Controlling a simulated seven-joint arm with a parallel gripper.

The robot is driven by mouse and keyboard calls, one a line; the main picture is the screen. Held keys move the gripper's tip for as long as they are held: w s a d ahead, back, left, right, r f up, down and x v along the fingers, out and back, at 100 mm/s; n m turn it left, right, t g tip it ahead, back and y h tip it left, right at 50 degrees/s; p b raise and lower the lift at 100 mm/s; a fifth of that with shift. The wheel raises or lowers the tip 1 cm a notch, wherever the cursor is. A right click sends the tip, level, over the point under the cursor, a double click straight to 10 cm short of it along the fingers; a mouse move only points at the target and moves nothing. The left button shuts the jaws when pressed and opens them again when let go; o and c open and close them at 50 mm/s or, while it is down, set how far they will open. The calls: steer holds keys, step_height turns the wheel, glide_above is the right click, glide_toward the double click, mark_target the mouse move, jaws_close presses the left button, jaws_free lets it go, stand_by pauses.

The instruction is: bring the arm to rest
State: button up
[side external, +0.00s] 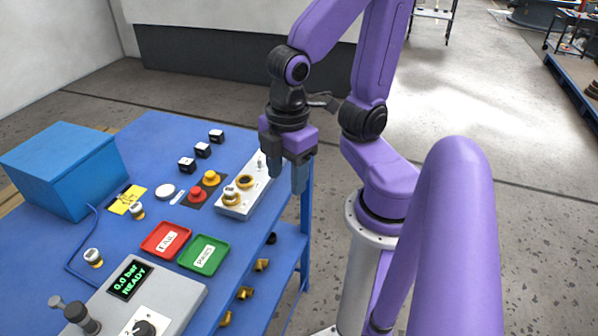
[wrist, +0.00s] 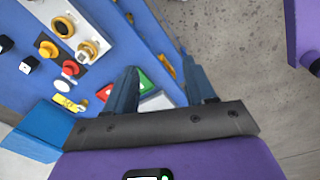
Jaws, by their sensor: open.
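My purple arm stands on a grey pedestal beside the blue table (side external: 150,150). My gripper (side external: 288,182) hangs with its fingers pointing down at the table's right edge, next to a white fixture plate (side external: 232,205) with brass fittings. The fingers are apart with nothing between them. In the wrist view my gripper (wrist: 165,85) also shows two spread blue-grey fingers, with part of the table and the grey floor beyond them. The fixture plate (wrist: 75,22) lies to the upper left there.
A red tray (side external: 166,239) and a green tray (side external: 203,253) sit near a panel reading "0.0 bar READY" (side external: 130,278). A blue box (side external: 62,168) stands at the back left. Red and yellow buttons (side external: 204,186) are left of the plate. Brass parts (side external: 245,292) lie on a lower shelf.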

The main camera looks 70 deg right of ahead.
steer(key=shift+s+d+m, duration=0.2)
steer(key=shift+s+m, duration=0.1)
steer(key=shift+s, duration=0.85)
